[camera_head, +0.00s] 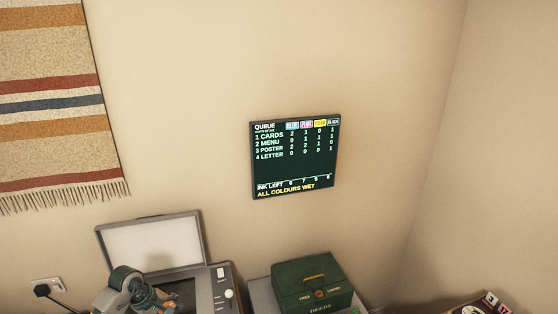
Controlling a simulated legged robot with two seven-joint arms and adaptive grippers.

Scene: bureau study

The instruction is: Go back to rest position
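A grey, dark-green and orange jointed part (134,291), seemingly the end of my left arm, shows at the bottom left. It is in front of the open grey device on the surface there. I cannot make out its fingertips or whether they are open, and I see nothing clearly held. My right arm and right gripper are out of view.
A grey device with a raised lid (150,243) stands against the wall. Right of it are a green box (312,283) and a dark wall screen (295,158) reading "ALL COLOURS WET". A striped hanging (50,100) is at the left, a socket (46,287) below. The upper wall is otherwise bare.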

